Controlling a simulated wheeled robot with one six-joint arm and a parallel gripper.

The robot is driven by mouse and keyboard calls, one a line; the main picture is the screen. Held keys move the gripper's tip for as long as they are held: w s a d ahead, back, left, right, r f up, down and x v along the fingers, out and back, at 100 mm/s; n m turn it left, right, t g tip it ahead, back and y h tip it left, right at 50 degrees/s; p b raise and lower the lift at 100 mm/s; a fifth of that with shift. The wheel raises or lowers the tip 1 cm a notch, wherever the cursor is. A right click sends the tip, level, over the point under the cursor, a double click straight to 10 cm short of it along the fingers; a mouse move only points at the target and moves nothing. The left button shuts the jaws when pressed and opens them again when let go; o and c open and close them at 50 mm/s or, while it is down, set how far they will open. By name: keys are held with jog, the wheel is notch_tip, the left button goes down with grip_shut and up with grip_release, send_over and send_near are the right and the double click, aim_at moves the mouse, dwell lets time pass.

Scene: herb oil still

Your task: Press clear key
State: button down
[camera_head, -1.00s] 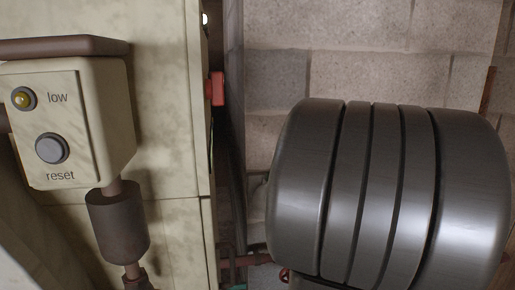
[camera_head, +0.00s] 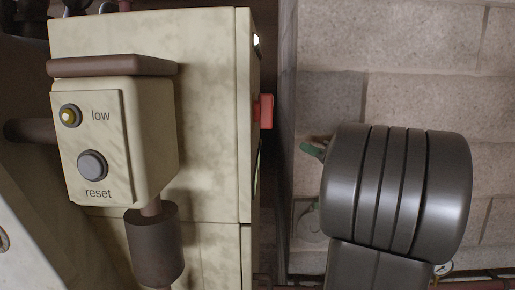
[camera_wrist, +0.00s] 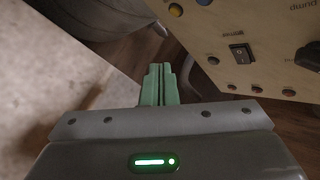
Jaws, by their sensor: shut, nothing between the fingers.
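No key that I can read as "clear" shows in either view. In the head view, a cream control box (camera_head: 145,125) carries a grey round button (camera_head: 92,165) marked "reset" and a yellow lamp (camera_head: 69,116) marked "low". My gripper (camera_wrist: 160,70) shows in the wrist view with its green fingers together and nothing between them. It points toward a gap beside a cream panel (camera_wrist: 270,65), apart from it as far as I can tell.
A cream cabinet (camera_head: 210,100) stands behind the control box, with a red part (camera_head: 264,110) on its right side. A dark cylinder (camera_head: 153,245) hangs below the box. A block wall (camera_head: 420,60) is at the back. The wrist view shows a pale surface (camera_wrist: 50,80) at left.

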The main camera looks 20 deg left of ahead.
jog(key=s+a+p, duration=0.1)
jog(key=s+a, duration=0.1)
jog(key=a, duration=0.6)
jog(key=shift+s+a+p, duration=0.2)
jog(key=shift+a+p, duration=0.05)
jog(key=shift+p, duration=0.1)
jog(key=shift+f, duration=0.1)
dwell(1.9)
jog(key=shift+s+a+b, duration=0.15)
jog(key=shift+a+b, duration=0.25)
jog(key=shift+b, duration=0.25)
